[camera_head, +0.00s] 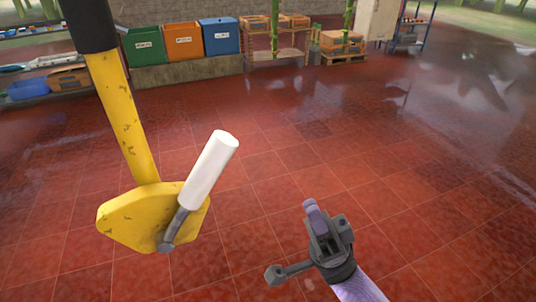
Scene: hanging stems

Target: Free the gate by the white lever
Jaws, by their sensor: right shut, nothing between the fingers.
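The white lever (211,172) is a thick white cylinder on a bent grey rod. It leans up and to the right from a worn yellow plate (130,220). The plate sits at the lower end of a yellow post (122,115) with a black upper part, at the left. The gate itself cannot be told apart from this post and plate. My right gripper (313,208) is to the right of the lever and lower in the picture, apart from it. Its fingers are shut and hold nothing. My left gripper is not in view.
The red tiled floor (400,190) is wide and clear around the post. Green, orange and blue bins (183,40) stand on a low ledge at the back. A wooden rack (277,35) and a crate on a pallet (342,42) stand farther right.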

